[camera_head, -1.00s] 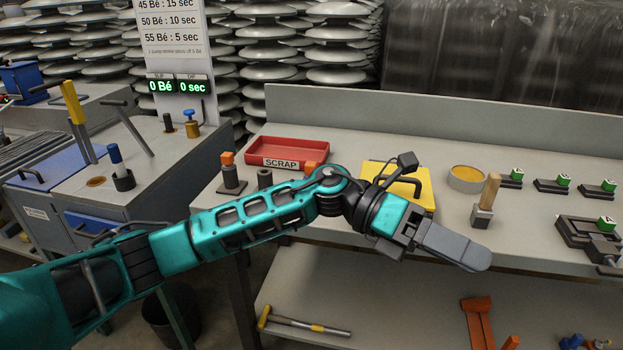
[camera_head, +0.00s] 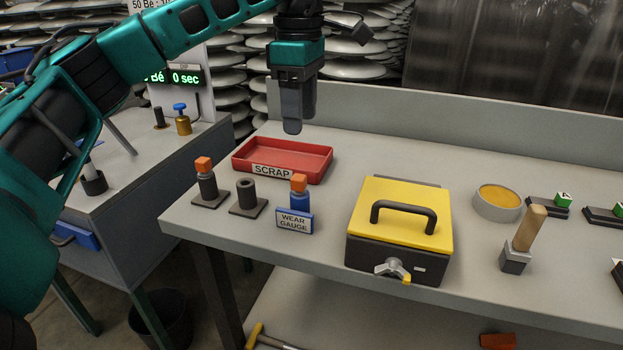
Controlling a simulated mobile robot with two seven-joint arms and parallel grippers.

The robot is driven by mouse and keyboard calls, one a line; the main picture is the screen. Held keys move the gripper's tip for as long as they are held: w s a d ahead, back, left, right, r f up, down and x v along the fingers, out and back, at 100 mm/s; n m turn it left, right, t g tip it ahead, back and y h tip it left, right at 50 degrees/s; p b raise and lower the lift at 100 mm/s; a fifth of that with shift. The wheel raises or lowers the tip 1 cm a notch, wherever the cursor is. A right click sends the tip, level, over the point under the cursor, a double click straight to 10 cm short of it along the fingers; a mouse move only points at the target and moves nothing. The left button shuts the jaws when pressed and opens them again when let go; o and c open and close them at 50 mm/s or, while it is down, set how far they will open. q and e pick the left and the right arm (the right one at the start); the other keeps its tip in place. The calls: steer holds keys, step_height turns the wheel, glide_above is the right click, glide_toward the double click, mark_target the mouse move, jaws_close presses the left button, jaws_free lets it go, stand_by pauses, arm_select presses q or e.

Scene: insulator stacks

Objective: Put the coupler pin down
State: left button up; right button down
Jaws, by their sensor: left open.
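My left gripper (camera_head: 292,128) points straight down above the back right part of the red SCRAP tray (camera_head: 262,170). Its fingers look close together from this side, and it is open. I see no pin held in it. The visible tray floor looks empty. An orange-topped dark pin (camera_head: 206,186) stands upright in a square-based holder at the table's left end. Beside it is a dark holder (camera_head: 248,198) with an open top. An orange-topped blue piece (camera_head: 300,192) stands behind the WEAR GAUGE sign. I cannot tell which piece is the coupler pin. My right gripper is not in view.
A yellow-lidded box (camera_head: 403,210) with a black handle stands mid-table. To its right are a round dish (camera_head: 498,202), a wooden-handled block tool (camera_head: 522,240) and green-tagged fixtures (camera_head: 548,204). A raised back panel (camera_head: 450,130) edges the table. The left bench (camera_head: 150,160) is separate.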

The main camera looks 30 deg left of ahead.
arm_select(q)
steer(key=b, duration=0.2)
glide_above(299, 177)
step_height(299, 177, down, 6)
steer(key=shift+w+f, duration=0.1)
steer(key=shift+f, duration=0.05)
step_height(299, 177, down, 6)
steer(key=shift+r+b, duration=0.25)
steer(key=shift+b, duration=0.4)
steer(key=shift+f, duration=0.3)
jaws_close()
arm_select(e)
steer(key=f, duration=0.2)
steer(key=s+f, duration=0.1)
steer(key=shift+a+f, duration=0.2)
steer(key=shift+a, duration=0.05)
